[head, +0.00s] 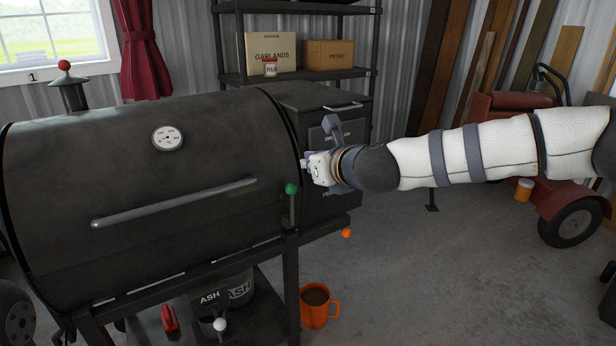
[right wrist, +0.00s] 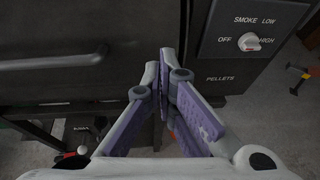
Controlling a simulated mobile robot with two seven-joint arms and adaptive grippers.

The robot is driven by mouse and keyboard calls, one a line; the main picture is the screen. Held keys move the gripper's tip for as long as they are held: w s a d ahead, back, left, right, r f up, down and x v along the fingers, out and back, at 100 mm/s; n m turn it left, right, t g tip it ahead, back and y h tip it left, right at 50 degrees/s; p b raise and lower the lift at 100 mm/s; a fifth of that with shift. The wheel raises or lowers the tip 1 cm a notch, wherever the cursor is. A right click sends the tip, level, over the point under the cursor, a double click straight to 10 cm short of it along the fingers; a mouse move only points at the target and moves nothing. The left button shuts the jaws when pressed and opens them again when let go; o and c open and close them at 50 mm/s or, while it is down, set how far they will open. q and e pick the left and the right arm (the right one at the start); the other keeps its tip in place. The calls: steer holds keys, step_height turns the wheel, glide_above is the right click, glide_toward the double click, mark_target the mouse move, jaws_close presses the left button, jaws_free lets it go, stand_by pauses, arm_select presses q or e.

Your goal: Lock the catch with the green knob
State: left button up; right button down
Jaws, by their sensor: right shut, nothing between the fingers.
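The green knob (head: 291,189) tops a short dark upright lever, the catch (head: 292,212), at the right front end of the black barrel smoker (head: 200,210). My right gripper (head: 306,168) reaches in from the right and is just above and right of the green knob. I cannot tell if they touch. In the right wrist view its purple fingers (right wrist: 165,62) are shut together with nothing between them. The green knob does not show in that view. My left gripper is not in view.
The lid handle (head: 175,203) runs across the smoker's front. An orange knob (head: 346,233) sits low at right. The pellet box has a dial (right wrist: 249,42). An orange mug (head: 318,308) stands below.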

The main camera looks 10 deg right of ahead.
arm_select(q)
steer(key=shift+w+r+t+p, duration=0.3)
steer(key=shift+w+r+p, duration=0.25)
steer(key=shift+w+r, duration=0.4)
arm_select(e)
steer(key=s+r, duration=0.2)
steer(key=r, duration=0.1)
steer(key=s+r, duration=0.1)
steer(key=shift+s+d+r, duration=0.15)
steer(key=shift+d+r, duration=0.25)
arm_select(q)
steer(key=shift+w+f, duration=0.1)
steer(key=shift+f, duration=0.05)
